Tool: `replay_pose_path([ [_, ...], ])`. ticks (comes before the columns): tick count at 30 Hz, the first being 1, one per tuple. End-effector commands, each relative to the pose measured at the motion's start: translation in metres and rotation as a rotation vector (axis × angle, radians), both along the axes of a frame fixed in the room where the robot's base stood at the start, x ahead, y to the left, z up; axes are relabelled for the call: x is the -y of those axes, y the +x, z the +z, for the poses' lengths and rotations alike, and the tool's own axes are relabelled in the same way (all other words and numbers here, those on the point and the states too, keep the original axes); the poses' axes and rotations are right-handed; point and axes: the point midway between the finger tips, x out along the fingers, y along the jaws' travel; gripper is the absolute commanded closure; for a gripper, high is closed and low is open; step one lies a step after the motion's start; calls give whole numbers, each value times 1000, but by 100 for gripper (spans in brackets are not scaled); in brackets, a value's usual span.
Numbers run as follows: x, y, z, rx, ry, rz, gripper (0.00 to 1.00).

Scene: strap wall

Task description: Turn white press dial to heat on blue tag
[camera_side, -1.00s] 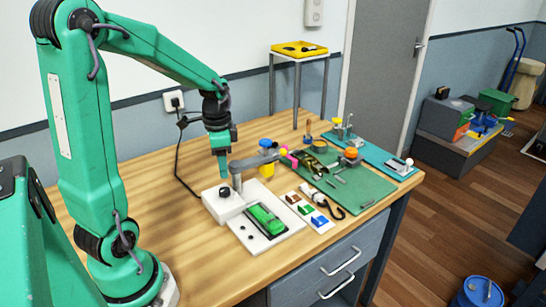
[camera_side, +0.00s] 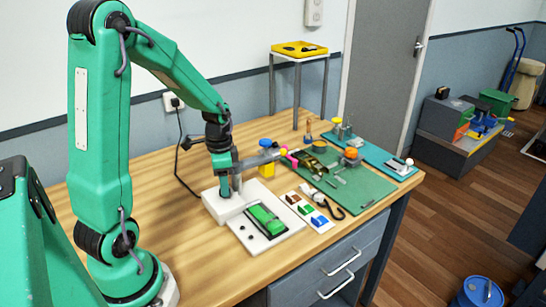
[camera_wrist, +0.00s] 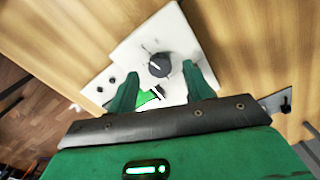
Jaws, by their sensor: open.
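The white press (camera_side: 226,208) stands on the bench, with a white plate holding a green piece (camera_side: 266,218) at its front. Its black dial (camera_wrist: 159,65) shows in the wrist view, with a white pointer line toward the upper left. My gripper (camera_wrist: 161,76) is open, its two green fingers on either side of the dial with gaps. In the side view my gripper (camera_side: 227,191) is low over the press and hides the dial. A white card beside the press carries coloured swatches, including a blue tag (camera_side: 319,220). No heat marks are readable around the dial.
A grey arm (camera_side: 256,158) reaches across behind my gripper. A green mat (camera_side: 365,192) with small parts and tools lies to the right. The bench left of the press is clear.

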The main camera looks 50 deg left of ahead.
Motion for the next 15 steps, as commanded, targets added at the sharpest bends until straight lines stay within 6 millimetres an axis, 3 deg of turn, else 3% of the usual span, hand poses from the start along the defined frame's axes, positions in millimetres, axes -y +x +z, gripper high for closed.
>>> replay_pose_path([
  [6,0,0,-16,-1,-1,0,49],
  [15,0,0,-19,0,0,0,49],
])
